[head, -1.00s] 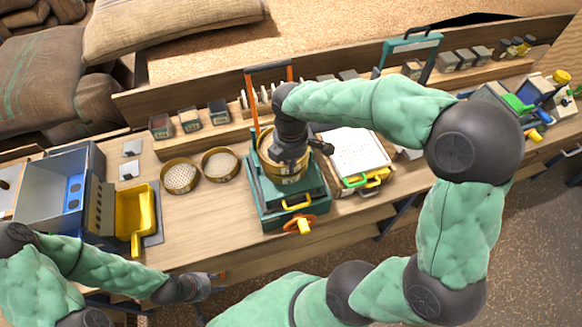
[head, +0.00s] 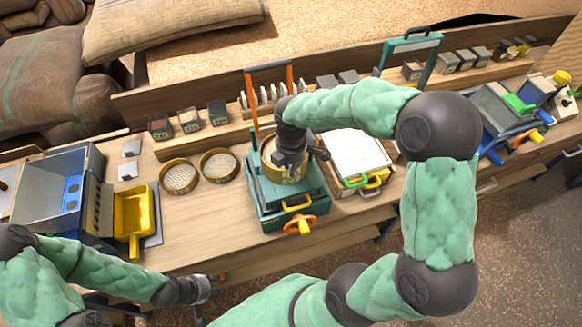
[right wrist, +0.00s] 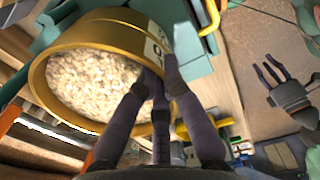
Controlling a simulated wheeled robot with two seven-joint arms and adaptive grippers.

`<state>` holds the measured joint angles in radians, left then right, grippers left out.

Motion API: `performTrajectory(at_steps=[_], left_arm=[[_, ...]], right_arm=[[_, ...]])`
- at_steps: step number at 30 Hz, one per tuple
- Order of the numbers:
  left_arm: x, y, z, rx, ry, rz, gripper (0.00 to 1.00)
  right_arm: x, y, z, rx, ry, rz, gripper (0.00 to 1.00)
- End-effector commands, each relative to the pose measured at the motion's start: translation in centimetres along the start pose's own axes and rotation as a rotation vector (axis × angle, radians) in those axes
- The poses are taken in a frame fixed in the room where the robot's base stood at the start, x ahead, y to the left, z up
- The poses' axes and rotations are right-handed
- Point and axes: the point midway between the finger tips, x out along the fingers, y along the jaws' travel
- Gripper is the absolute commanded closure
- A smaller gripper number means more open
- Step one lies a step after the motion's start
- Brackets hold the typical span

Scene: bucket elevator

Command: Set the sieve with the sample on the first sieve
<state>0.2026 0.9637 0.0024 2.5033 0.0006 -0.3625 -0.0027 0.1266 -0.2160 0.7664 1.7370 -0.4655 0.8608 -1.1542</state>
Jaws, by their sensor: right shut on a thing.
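My right gripper (head: 291,166) is shut on the wall of a brass-rimmed sieve (right wrist: 52,103) full of pale grain. The fingers straddle its rim beside a white label. In the head view this sieve (head: 270,150) is over the teal sieve shaker (head: 290,206), between its uprights. A first sieve beneath it cannot be told apart, nor can contact below. Two round brass sieves, a coarse one (head: 179,177) and a finer one (head: 220,164), lie on the bench to the left. My left gripper (head: 203,290) is empty near the front edge; its fingers (right wrist: 270,72) look spread in the right wrist view.
A yellow scoop tray (head: 134,215) and grey-blue bin (head: 50,190) stand at the left. A white perforated tray (head: 355,152) is right of the shaker. Small sample boxes (head: 189,120) line the back shelf.

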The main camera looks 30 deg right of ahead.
Motion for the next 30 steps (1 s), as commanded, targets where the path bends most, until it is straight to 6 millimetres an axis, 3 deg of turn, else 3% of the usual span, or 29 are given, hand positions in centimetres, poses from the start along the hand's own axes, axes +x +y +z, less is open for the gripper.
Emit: performTrajectory(at_steps=[3, 4, 6, 19, 23, 30], left_arm=[[0.2, -0.1, 0.0, 0.000, 0.000, 0.000, 0.60], [0.2, -0.1, 0.0, 0.000, 0.000, 0.000, 0.60], [0.1, -0.1, 0.0, 0.000, 0.000, 0.000, 0.60], [-0.1, 0.0, 0.0, 0.000, 0.000, 0.000, 0.60], [-0.4, 0.1, 0.0, 0.000, 0.000, 0.000, 0.60], [-1.0, 0.3, 0.0, 0.000, 0.000, 0.000, 0.60]], right_arm=[[0.3, 0.1, 0.0, 0.000, 0.000, 0.002, 1.00], [0.3, 0.0, 0.0, 0.000, 0.000, 0.000, 0.83], [0.3, 0.0, 0.0, 0.000, 0.000, -0.001, 0.68], [-0.4, 0.0, 0.0, 0.000, 0.000, 0.001, 0.68], [-2.2, 0.1, -0.1, -0.001, 0.001, 0.003, 0.68], [-7.1, 0.1, -0.1, -0.001, 0.001, 0.004, 0.68]])
